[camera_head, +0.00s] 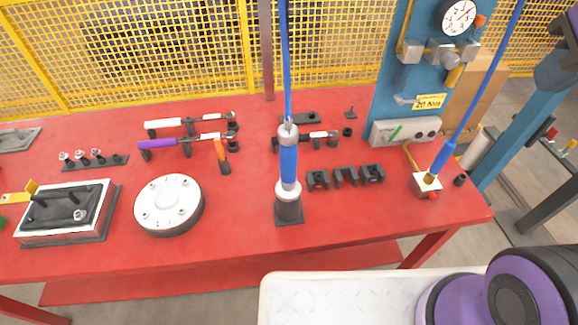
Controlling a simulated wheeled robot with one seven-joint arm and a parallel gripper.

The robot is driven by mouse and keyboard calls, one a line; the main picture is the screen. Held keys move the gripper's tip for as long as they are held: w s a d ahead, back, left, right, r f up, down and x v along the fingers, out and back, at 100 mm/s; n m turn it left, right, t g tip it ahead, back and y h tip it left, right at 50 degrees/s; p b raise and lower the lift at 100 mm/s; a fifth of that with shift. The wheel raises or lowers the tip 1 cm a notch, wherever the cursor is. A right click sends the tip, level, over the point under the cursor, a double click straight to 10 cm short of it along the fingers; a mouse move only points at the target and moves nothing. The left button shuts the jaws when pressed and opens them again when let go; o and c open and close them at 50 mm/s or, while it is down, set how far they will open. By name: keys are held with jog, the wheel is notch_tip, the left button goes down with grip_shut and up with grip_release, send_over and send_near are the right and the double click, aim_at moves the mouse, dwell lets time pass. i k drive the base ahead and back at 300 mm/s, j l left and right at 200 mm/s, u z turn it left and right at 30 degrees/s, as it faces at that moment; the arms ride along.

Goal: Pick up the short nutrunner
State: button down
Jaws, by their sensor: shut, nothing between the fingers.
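Two blue tools that look like nutrunners stand on the red table, each on a blue line rising out of view. One blue tool (289,162) stands upright at the middle, its lower end in a dark square holder (289,211). The other blue tool (443,157) leans at the right, its lower end at a small pale block with a red part. It looks shorter, but I cannot tell for sure which is the short nutrunner. My gripper's fingers do not show; only purple and black parts of my arm show at the lower right.
White-handled (165,124) and purple-handled (158,144) tools lie on black stands at left. A white disc (169,203) stands left of the middle tool. Black blocks (345,176) stand to its right. A blue panel with a gauge (458,17) rises behind. The table's front edge is mostly clear.

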aim_at(288, 189)
jog(key=u, duration=1.9)
jog(key=k+j, duration=0.15)
jog(key=k, duration=0.15)
jog(key=k+j, duration=0.15)
jog(key=k, duration=0.15)
jog(key=z, duration=1.55)
